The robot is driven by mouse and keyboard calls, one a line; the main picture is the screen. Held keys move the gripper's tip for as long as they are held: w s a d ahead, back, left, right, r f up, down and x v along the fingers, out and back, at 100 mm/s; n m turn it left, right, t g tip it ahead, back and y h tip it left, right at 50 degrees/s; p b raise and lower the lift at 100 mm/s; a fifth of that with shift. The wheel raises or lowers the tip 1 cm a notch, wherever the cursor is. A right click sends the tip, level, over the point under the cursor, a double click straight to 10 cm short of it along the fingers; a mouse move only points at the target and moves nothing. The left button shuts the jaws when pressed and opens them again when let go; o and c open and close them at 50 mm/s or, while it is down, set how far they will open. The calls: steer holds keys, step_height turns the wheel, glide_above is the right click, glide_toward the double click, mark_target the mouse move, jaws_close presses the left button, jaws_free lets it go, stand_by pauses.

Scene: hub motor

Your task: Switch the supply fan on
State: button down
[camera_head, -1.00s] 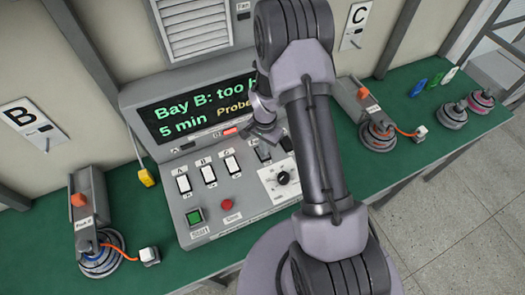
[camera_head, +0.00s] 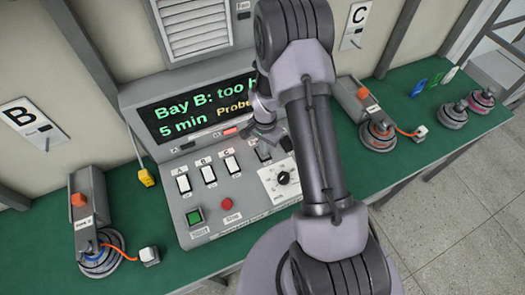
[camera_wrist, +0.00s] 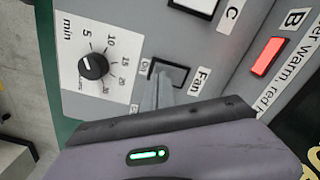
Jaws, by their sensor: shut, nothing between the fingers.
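The fan switch (camera_wrist: 180,72) is a rocker in a black frame, beside the label "Fan", in the wrist view. My gripper (camera_wrist: 160,88) is shut and empty, with its fingertips at the switch's lower edge, covering part of it. I cannot tell whether the fingertips touch it or which way the rocker is tipped.
The screen (camera_head: 195,110) reads "Bay B: too h…", "5 min", "Probe". A row of white rockers (camera_head: 209,174), a minutes dial (camera_wrist: 93,66) and a lit red lamp (camera_wrist: 267,56) are near. Green (camera_head: 194,216) and red (camera_head: 227,204) buttons are in front. Motor fixtures stand either side.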

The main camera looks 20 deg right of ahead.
steer(key=shift+f+b, duration=0.8)
steer(key=shift+f, duration=0.05)
stand_by(0.3)
steer(key=shift+r, duration=0.1)
step_height(320, 180, up, 7)
steer(key=p, duration=0.4)
stand_by(0.4)
